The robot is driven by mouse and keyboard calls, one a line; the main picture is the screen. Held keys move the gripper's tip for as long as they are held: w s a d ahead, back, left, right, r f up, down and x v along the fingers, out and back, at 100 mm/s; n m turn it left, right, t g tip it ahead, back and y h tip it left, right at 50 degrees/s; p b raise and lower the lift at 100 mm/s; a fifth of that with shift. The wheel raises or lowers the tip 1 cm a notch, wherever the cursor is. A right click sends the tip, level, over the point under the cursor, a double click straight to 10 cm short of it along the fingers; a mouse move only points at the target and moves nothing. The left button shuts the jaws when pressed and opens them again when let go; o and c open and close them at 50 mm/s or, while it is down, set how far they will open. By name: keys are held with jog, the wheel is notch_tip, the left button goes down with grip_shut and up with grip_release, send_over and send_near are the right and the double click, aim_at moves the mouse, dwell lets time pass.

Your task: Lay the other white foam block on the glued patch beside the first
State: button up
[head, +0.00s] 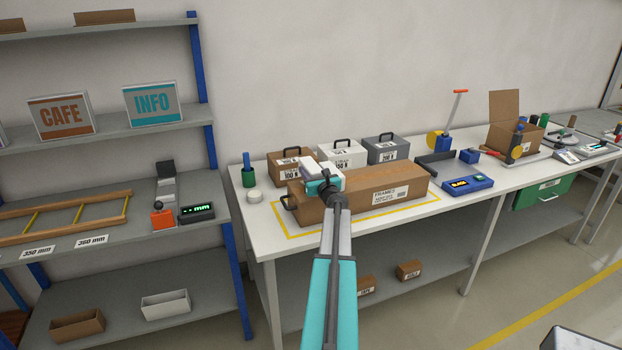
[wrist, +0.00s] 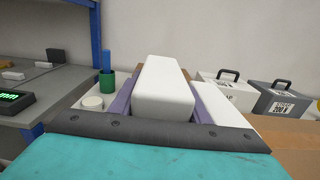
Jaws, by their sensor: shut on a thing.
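My gripper (head: 316,176) is over the left end of a long brown box (head: 375,192) on the workbench. In the wrist view, a white foam block (wrist: 162,88) sits between the two purple finger pads, which are shut on it. A second white piece (wrist: 222,104), which looks like the first foam block, lies just right of the right finger. The glued patch is hidden under the block and gripper. I cannot tell whether the held block touches the box top.
A green cup (head: 249,178) and white roll (head: 254,196) are at left. A blue device (head: 468,184) is at right. Yellow tape outlines the box's area.

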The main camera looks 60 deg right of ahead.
dwell(0.3)
jog(key=shift+f+p, duration=0.6)
jog(key=shift+f, duration=1.15)
jog(key=shift+f, duration=0.2)
jog(key=o, duration=1)
jog(key=shift+r, duration=0.25)
jog(key=shift+b+v, duration=0.6)
jog(key=shift+v, duration=1.2)
jog(key=shift+b+v, duration=1.2)
jog(key=shift+v, duration=3)
jog(key=shift+w, duration=0.1)
